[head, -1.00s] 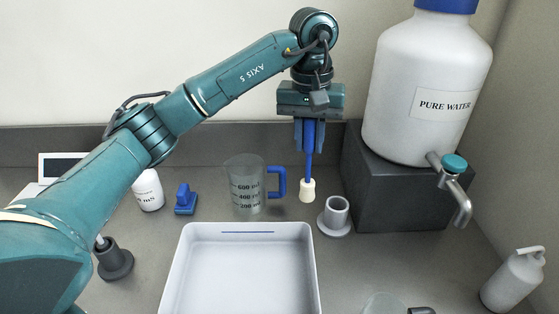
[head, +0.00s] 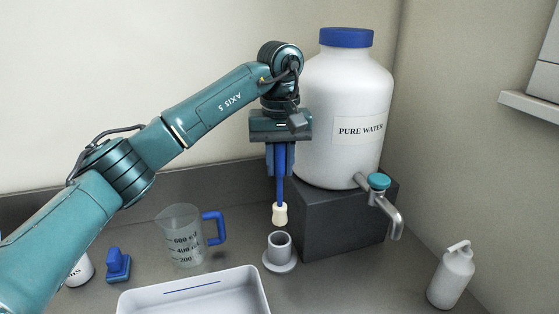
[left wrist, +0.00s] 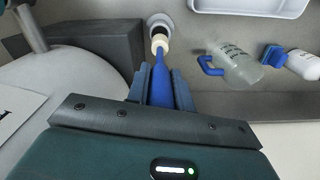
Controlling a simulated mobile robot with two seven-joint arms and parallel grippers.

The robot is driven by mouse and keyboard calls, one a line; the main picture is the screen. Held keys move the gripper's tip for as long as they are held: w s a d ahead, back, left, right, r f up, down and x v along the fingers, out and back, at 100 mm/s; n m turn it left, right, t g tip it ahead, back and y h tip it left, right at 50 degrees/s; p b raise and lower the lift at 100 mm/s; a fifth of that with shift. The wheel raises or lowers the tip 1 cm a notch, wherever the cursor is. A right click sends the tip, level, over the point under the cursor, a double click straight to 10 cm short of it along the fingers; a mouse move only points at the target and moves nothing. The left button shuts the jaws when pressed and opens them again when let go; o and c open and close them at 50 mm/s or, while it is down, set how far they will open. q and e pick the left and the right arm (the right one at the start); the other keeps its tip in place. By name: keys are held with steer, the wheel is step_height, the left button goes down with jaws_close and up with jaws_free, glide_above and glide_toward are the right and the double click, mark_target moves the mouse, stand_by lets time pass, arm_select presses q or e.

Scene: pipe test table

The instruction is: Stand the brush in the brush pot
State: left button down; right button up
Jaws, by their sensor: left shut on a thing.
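My left gripper (head: 281,164) points down and is shut on the blue handle of the brush (head: 281,188). The brush hangs upright with its cream head (head: 279,214) at the bottom. The grey brush pot (head: 279,249), a short open tube on a round flange, stands on the counter just below the brush head in the head view, with a small gap between them. In the left wrist view the brush (left wrist: 160,78) extends from between the fingers (left wrist: 160,88), and its head overlaps the near part of the pot (left wrist: 160,22). My right gripper is not in view.
A dark block (head: 335,225) carrying the large water container (head: 343,100) stands close to the right of the pot; its tap (head: 385,205) juts out. A measuring jug (head: 183,238), blue item (head: 118,266) and white tray (head: 200,292) lie left. A white bottle (head: 452,275) stands far right.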

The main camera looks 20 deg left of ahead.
mark_target(280, 206)
arm_select(q)
steer(key=shift+f+b, duration=0.3)
steer(key=shift+f, duration=0.55)
steer(key=shift+f+b, duration=0.35)
steer(key=shift+f, duration=0.35)
step_height(280, 206, down, 2)
steer(key=shift+b, duration=0.5)
steer(key=shift+f+b, duration=1.45)
steer(key=shift+f, duration=1.15)
steer(key=shift+f+b, duration=0.3)
steer(key=shift+f, duration=0.25)
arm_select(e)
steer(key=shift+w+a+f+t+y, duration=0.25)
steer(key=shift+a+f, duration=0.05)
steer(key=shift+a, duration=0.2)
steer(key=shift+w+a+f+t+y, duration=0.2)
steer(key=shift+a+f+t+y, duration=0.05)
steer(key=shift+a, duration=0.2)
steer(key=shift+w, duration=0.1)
arm_select(q)
steer(key=shift+f+b, duration=0.35)
steer(key=shift+f, duration=0.25)
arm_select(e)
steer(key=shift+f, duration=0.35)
arm_select(q)
steer(key=c, duration=1.1)
jaws_free()
steer(key=shift+c, duration=0.2)
